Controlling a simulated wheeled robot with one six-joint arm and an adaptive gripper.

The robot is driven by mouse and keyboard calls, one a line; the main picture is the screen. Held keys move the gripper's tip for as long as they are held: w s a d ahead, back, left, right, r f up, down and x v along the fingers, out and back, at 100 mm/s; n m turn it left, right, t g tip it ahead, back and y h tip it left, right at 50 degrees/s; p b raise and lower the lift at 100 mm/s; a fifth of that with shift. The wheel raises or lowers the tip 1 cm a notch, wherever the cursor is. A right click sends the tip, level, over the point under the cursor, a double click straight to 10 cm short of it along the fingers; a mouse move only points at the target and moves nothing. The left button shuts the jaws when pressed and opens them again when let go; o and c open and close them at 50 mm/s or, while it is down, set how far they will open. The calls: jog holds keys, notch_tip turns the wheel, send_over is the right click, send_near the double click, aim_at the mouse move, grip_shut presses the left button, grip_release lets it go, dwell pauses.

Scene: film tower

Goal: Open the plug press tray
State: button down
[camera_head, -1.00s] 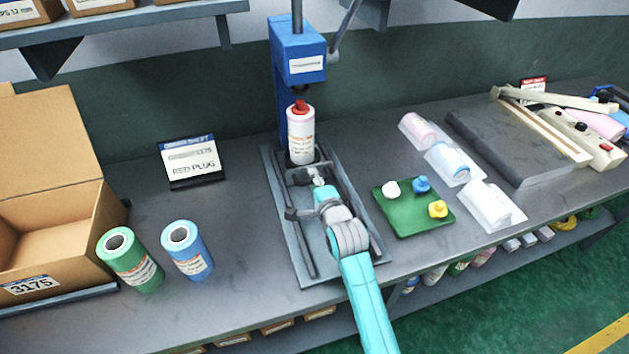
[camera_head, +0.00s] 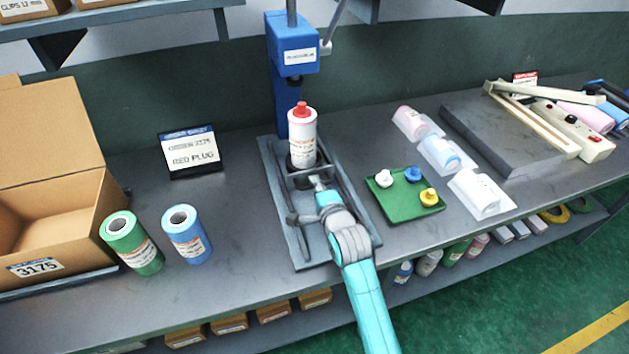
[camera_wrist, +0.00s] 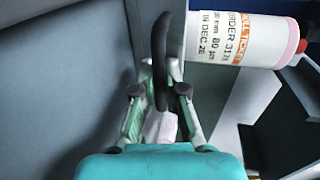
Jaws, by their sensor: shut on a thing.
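The plug press (camera_head: 293,48) is blue and stands at the back of a grey base plate (camera_head: 312,252) with rails. A white roll (camera_head: 302,140) with a red plug (camera_head: 301,108) in its top stands upright on the dark sliding tray (camera_head: 300,171), a little in front of the press head. My gripper (camera_head: 317,183) is at the front of the tray, shut on its handle. In the wrist view the dark handle bar (camera_wrist: 161,50) runs between my gripper's fingers (camera_wrist: 156,98). The roll's label (camera_wrist: 232,32) shows at the upper right there. My fingers partly hide the handle in the head view.
A green plug tray (camera_head: 402,205), wrapped rolls (camera_head: 480,193) and a sealer (camera_head: 510,140) are at right. The bench front edge is near.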

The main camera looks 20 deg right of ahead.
jog(key=f+v, duration=0.1)
jog(key=v, duration=0.7)
jog(key=f+v, duration=0.1)
jog(key=v, duration=0.4)
jog(key=shift+s+f, duration=0.3)
jog(key=shift+f, duration=0.1)
jog(key=c, duration=1.2)
grip_release()
jog(key=v, duration=1.2)
